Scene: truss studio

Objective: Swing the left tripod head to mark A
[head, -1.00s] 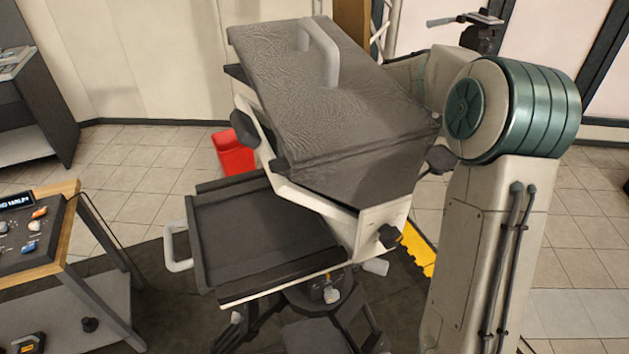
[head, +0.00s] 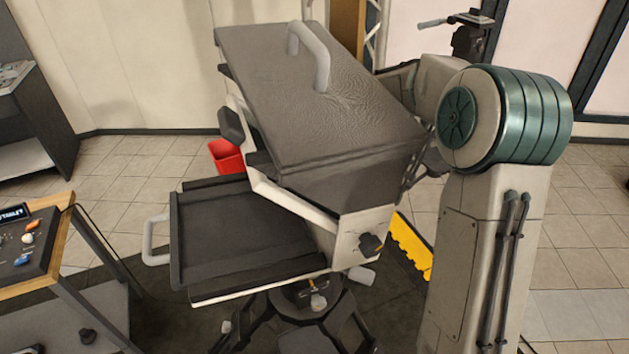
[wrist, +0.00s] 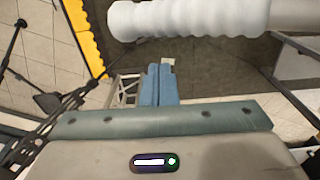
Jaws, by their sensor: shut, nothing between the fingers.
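A tripod (head: 318,300) carries a rig with a dark hood (head: 330,110) and a black tray (head: 240,240) in the head view. I cannot tell for sure that this is the left tripod head. Mark A cannot be made out. In the wrist view, a white ribbed grip on a bar (wrist: 190,18) crosses the top of the picture. My gripper (wrist: 160,70) shows there with its two blue fingers shut together and empty. The fingertips appear apart from the grip. In the head view my gripper is hidden.
A second tripod head with a handle (head: 468,35) stands at the back right. A console table (head: 30,250) is at the left. A red bin (head: 226,156) and a yellow strip (head: 410,247) lie around the rig. Tiled floor is open at the right.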

